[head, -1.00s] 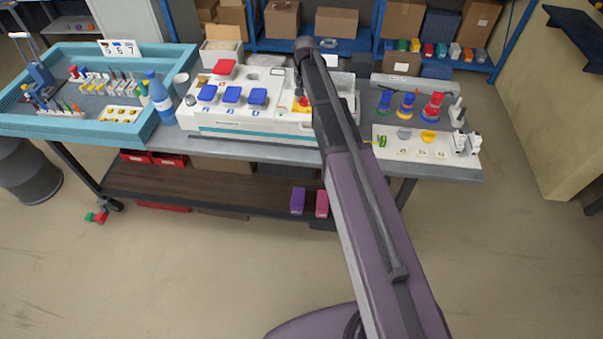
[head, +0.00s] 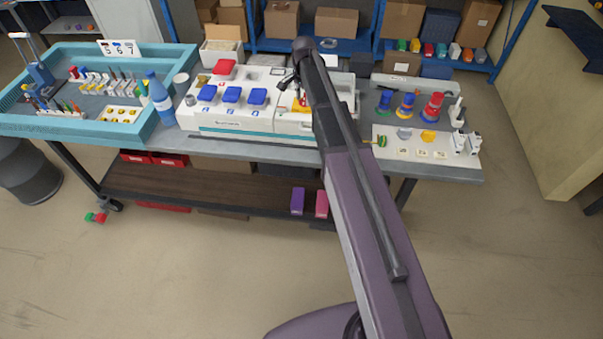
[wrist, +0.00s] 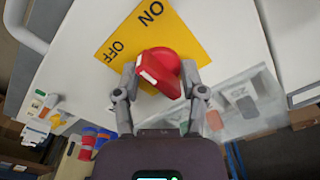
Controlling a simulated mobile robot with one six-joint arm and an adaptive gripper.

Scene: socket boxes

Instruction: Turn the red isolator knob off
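The red isolator knob (wrist: 160,70) sits on a yellow plate (wrist: 188,28) marked ON and OFF in the wrist view. Its raised grip has a white mark on the left end, towards the OFF side. My gripper (wrist: 160,82) has one finger on each side of the knob, spread apart. A thin strip of yellow shows by the left finger; the right finger is very close to the knob, and I cannot tell if it touches. In the head view my gripper (head: 290,82) is tilted left over the white panel (head: 280,126), and my arm hides part of it.
Several blue covers (head: 232,95) and one red cover (head: 224,67) stand on the left of the panel. A blue bottle (head: 160,98) stands left of it. Coloured plugs (head: 432,106) and a white board (head: 400,145) are to the right.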

